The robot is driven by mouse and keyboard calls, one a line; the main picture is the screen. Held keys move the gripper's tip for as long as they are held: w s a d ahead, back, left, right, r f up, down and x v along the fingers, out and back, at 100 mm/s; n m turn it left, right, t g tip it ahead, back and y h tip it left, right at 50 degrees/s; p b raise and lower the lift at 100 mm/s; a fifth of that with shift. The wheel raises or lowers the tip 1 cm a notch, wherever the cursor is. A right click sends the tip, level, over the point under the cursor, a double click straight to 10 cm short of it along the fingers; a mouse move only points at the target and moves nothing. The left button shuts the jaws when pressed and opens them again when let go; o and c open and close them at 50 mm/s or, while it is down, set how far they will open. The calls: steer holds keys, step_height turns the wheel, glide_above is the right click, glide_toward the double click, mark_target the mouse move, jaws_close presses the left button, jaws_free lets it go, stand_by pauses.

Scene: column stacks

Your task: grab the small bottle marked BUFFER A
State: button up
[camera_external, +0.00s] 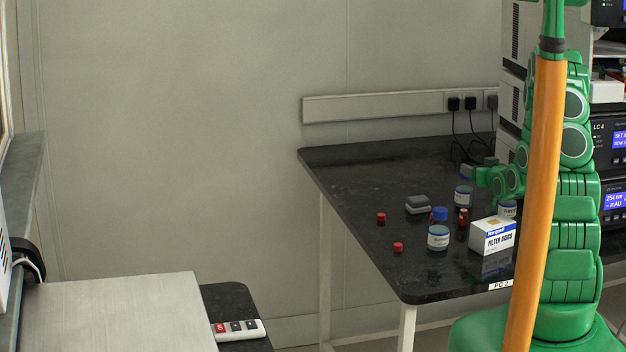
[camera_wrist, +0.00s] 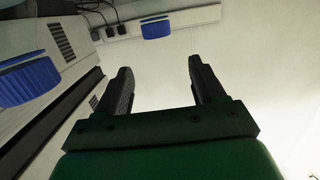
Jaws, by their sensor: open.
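Several small bottles with pale labels stand on the black table. One blue-capped bottle (camera_external: 438,237) is at the front, another bottle (camera_external: 463,196) is further back, and a third (camera_external: 507,209) is partly hidden behind a white box. The label words are too small to read, so I cannot tell which is BUFFER A. My gripper (camera_wrist: 160,75) is open, with nothing seen between its two dark fingers. In the external view my green wrist is close to the back bottle. Two blue ribbed shapes that look like caps show in the wrist view, at left (camera_wrist: 28,80) and top (camera_wrist: 155,28).
A white FILTER DISCS box (camera_external: 497,236) stands right of the front bottle. A red-capped vial (camera_external: 462,222), two small red items (camera_external: 381,218) (camera_external: 398,247) and a grey block (camera_external: 418,204) are nearby. Instruments stand at right. The table's left part is clear.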

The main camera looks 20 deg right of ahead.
mark_target(465, 189)
steer(key=shift+w+f, duration=0.8)
steer(key=shift+w, duration=0.45)
steer(key=shift+w+f, duration=0.75)
steer(key=shift+w, duration=0.45)
steer(key=shift+w+f, duration=0.8)
steer(key=shift+w, duration=0.45)
jaws_close()
